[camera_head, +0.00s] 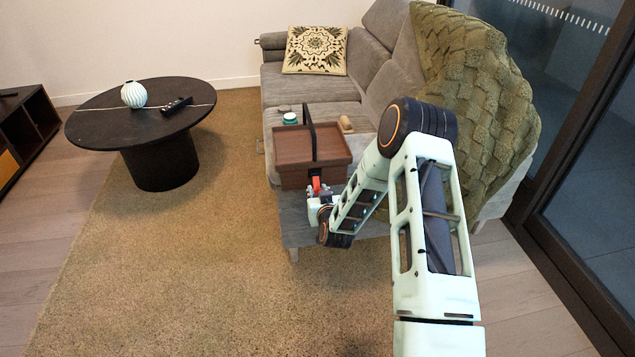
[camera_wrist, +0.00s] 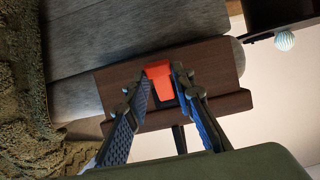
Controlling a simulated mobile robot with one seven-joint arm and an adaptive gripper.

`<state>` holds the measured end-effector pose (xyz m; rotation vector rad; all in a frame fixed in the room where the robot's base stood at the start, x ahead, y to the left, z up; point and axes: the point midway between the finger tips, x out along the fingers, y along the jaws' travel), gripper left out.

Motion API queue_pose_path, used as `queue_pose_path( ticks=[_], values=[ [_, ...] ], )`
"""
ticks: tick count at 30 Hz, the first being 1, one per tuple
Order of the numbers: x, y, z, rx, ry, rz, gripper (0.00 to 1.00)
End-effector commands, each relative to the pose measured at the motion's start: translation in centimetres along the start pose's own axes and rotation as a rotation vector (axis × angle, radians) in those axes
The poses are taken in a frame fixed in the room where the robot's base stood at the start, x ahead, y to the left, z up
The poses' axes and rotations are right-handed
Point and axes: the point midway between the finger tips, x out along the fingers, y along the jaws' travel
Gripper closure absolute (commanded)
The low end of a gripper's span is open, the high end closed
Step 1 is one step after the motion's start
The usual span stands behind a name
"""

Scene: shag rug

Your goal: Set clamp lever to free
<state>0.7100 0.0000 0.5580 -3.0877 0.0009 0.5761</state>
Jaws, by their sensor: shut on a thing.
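A brown wooden box (camera_head: 300,147) with a black upright bar stands on the grey sofa. An orange-red piece (camera_head: 317,185), seemingly the clamp lever, is at the box's near side. In the wrist view the orange-red piece (camera_wrist: 158,76) is between my fingers, and the brown box (camera_wrist: 221,62) spreads behind it. My gripper (camera_head: 316,192) is at the near side of the box. I cannot tell which setting the lever is in.
A green knitted blanket (camera_head: 480,90) covers the sofa's right side. A round black table (camera_head: 100,125) stands at left. The rug (camera_head: 160,260) between is clear.

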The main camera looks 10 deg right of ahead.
Motion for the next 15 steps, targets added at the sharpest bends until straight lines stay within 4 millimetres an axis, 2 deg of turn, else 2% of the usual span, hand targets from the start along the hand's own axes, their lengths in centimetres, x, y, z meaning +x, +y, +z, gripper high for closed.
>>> queue_pose_path(
  ticks=[1, 15],
  values=[
    [-0.6, -0.1, -1.3, -0.003, -0.043, -0.001, 1.0],
    [-1.7, -0.1, -2.8, -0.002, -0.439, 0.0, 1.0]
  ],
)
